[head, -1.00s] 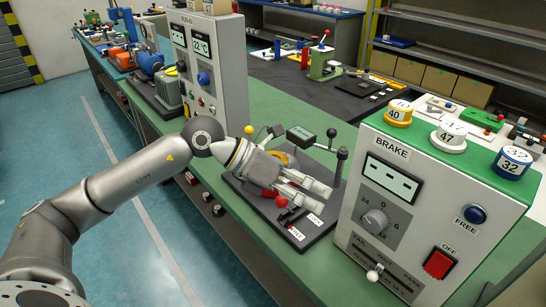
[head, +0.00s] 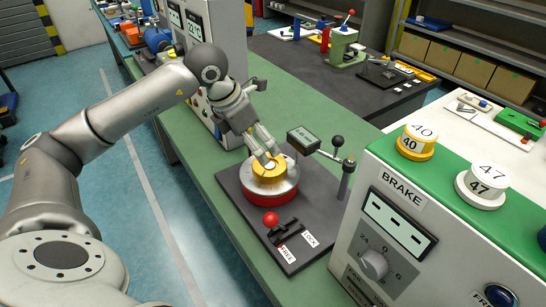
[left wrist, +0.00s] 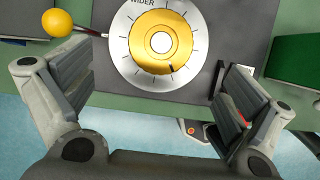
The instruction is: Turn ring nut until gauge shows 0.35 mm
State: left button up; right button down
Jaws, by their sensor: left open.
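The brass ring nut (head: 268,172) sits on a silver graduated disc above a red base on the dark fixture plate (head: 233,190). In the left wrist view the nut (left wrist: 142,50) shows a dark index mark at its lower right. The silver dial (left wrist: 119,50) around it carries tick marks and the word WIDER. My left gripper (head: 264,153) points down at the nut; its open fingers (left wrist: 158,88) stand at either side, with nothing visibly gripped. The gauge (head: 303,139) stands behind the nut; its reading is too small to tell. My right gripper is out of view.
A black-knobbed post (head: 346,178) stands at the right. The BRAKE box (head: 455,225) stands at the near right. A yellow ball on a rod (left wrist: 57,22) shows beside the dial.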

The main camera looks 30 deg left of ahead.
aim_at(269, 164)
pick_arm(q)
jog(key=x, duration=0.4)
jog(key=shift+s+d+f+p, duration=0.1)
jog(key=shift+d+f+p, duration=0.1)
jog(key=shift+f+p, duration=0.25)
jog(key=x, duration=0.2)
jog(key=shift+w+f, duration=0.3)
jog(key=shift+w, duration=0.05)
jog(key=shift+x, duration=0.8)
jog(key=shift+f, duration=0.1)
jog(key=c, duration=1)
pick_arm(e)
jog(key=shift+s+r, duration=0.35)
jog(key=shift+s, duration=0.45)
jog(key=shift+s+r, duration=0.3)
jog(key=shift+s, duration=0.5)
